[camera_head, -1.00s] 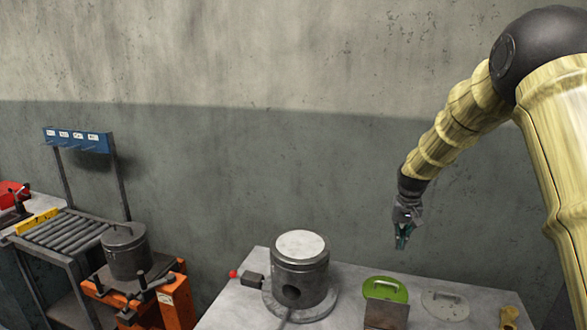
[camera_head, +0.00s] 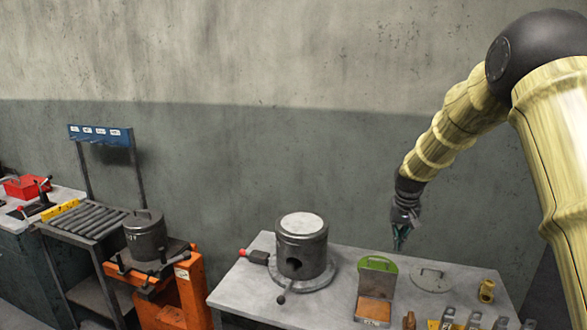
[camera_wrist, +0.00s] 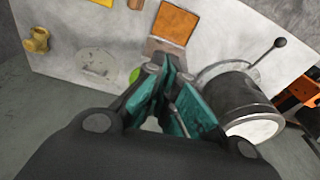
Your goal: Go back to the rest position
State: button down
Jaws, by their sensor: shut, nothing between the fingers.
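My gripper (camera_head: 399,240) hangs from my arm at the right in the head view, pointing down above the back part of the grey table (camera_head: 236,283). Its teal fingers are closed together and hold nothing. In the wrist view the gripper (camera_wrist: 170,70) shows its closed fingers from above, with table items beyond them. In the head view it is just above and right of the green-rimmed stand (camera_head: 377,263), apart from it as far as I can tell.
A steel cylinder fixture (camera_head: 302,247) with a red-knobbed lever stands on the table. A round lidded plate (camera_head: 432,278) and brass piece (camera_head: 487,290) lie to the right. An orange lift (camera_head: 190,285) with a steel pot (camera_head: 146,236) and a roller stand (camera_head: 85,222) are at left.

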jog(key=s+a+f+b, duration=0.2)
jog(key=s+f, duration=0.5)
jog(key=f, duration=0.5)
jog(key=s+a+f+n+b, duration=0.1)
jog(key=s+f, duration=0.6)
jog(key=f, duration=0.5)
jog(key=s+a+f+b, duration=0.2)
jog(key=s+f, duration=0.5)
jog(key=f, duration=0.5)
jog(key=s+a+f+b, duration=0.1)
jog(key=s+f, duration=0.4)
jog(key=s, duration=0.6)
jog(key=s+a+f+n+g+b, duration=0.1)
jog(key=s+f, duration=0.3)
jog(key=s, duration=0.7)
jog(key=s+a+f+b, duration=0.2)
jog(key=s+f, duration=0.3)
jog(key=s, duration=0.7)
jog(key=shift+f+g+b, duration=0.3)
jog(key=shift+b, duration=0.45)
jog(key=shift+s+d, duration=0.1)
